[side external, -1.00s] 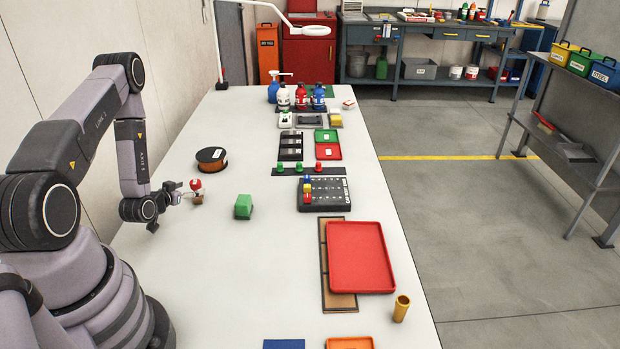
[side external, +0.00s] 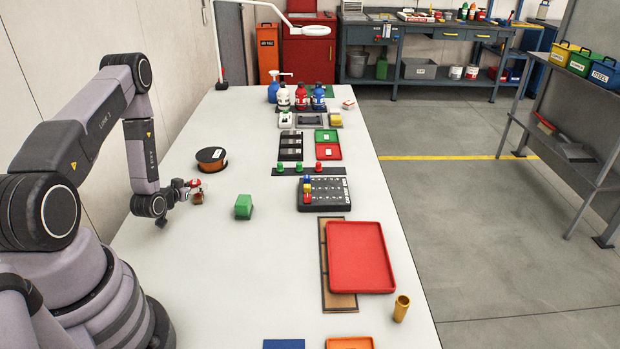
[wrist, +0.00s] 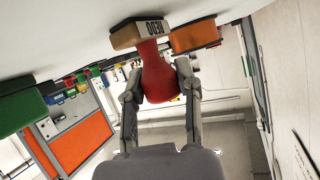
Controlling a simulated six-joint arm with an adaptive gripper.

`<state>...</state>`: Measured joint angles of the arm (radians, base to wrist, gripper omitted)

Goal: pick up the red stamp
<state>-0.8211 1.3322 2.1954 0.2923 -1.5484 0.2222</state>
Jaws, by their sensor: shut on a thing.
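The red stamp has a red handle and a wooden base marked "REDO". In the side view the stamp (side external: 196,184) is at the left of the white table, left of the green block. In the wrist view the table is at the top. There the stamp (wrist: 160,78) has its handle between the two fingers and its base towards the table. My gripper (wrist: 157,72) is shut on the handle. In the side view my gripper (side external: 188,190) reaches the stamp from the left and partly hides it. I cannot tell whether the base touches the table.
A dark spool with an orange-brown side (side external: 212,159) lies behind the stamp. A green block (side external: 243,207) stands to its right. Farther right are a black board with coloured pieces (side external: 328,195) and a red tray (side external: 360,262). The table in front of the stamp is clear.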

